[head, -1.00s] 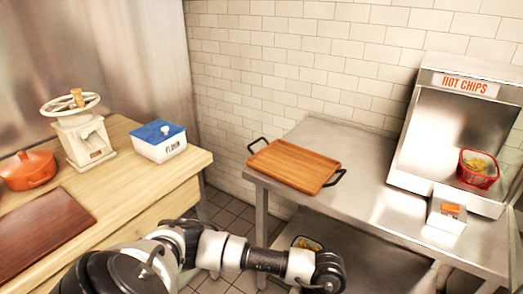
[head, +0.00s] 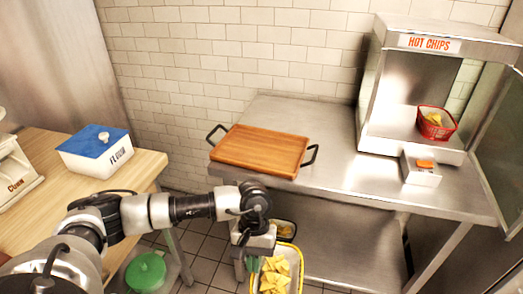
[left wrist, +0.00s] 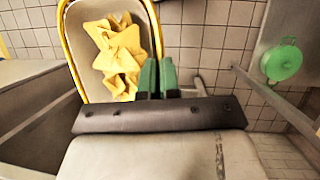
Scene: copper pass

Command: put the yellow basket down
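The yellow basket (head: 300,270) hangs low at the bottom of the head view, in front of the steel table, with yellow chips in it. Its yellow rim (left wrist: 66,42) fills the upper left of the left wrist view. My left gripper (head: 252,264) is at the basket's left side in the head view. In the left wrist view its green fingers (left wrist: 158,76) are close together on the basket's near rim, with the basket tilted in the picture. The basket's underside is hidden. My right gripper is not in view.
The steel table (head: 345,180) bears a wooden tray (head: 262,150), a HOT CHIPS station (head: 395,75) with a red basket (head: 436,133), and a small white box (head: 420,175). Bare steel lies right of the tray. A flour box (head: 95,160) and green-lidded pot (head: 147,272) are left.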

